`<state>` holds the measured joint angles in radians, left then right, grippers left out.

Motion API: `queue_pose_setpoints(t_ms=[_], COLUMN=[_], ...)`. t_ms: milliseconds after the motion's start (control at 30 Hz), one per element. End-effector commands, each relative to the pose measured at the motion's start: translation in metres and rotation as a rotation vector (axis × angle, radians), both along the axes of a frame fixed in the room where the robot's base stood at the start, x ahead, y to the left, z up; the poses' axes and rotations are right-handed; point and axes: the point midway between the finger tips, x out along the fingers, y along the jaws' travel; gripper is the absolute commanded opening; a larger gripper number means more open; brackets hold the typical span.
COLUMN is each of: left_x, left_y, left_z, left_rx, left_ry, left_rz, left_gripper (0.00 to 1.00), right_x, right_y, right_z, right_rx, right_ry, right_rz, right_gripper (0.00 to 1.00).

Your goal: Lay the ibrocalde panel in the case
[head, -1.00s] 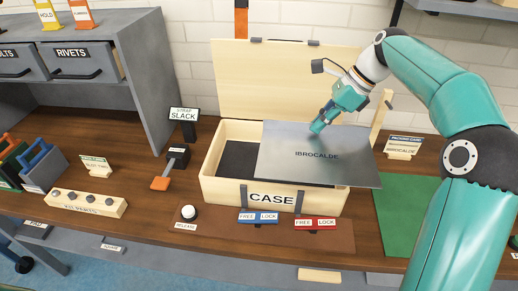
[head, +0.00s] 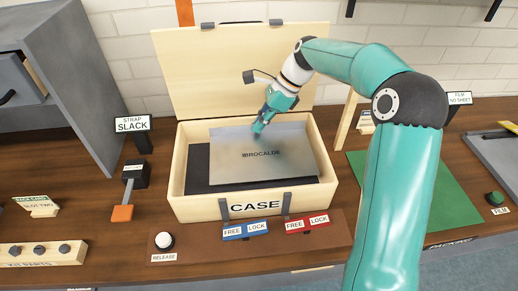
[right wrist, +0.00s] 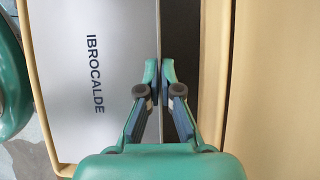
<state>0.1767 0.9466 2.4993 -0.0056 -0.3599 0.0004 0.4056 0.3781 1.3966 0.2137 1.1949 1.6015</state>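The ibrocalde panel (head: 225,165) is a thin grey metal sheet with its name printed on it. It lies within the walls of the open wooden case (head: 180,205), above a dark lining (head: 198,170) that shows at its left and front. I cannot tell if it rests on the lining. My right gripper (head: 259,127) is shut on the panel's back edge. The right wrist view shows the fingers (right wrist: 160,72) closed on that edge of the panel (right wrist: 85,120), near the case's back wall (right wrist: 212,60). My left gripper is not in view.
The case lid (head: 215,75) stands open behind. Blue (head: 250,231) and red (head: 307,224) FREE/LOCK plates and a white release button (head: 164,241) lie in front. A strap lever (head: 122,212) stands left. A green mat (head: 430,195) lies right, partly behind my arm.

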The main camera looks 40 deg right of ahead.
Motion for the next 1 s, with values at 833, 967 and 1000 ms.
queue_pose_setpoints(t_ms=[833,967,1000], left_x=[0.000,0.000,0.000], left_y=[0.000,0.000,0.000], left_z=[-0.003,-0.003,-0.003], left_rx=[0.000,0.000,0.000], left_ry=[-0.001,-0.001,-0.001], left_rz=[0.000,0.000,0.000], left_gripper=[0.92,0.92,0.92], right_x=[-0.002,-0.003,-0.003], right_y=[-0.003,-0.003,-0.003], right_z=[-0.090,-0.090,-0.090], right_rx=[-0.002,-0.001,-0.001], right_ry=[-0.002,-0.001,-0.001], right_rz=[-0.007,-0.006,-0.006], right_gripper=[0.00,0.09,0.15])
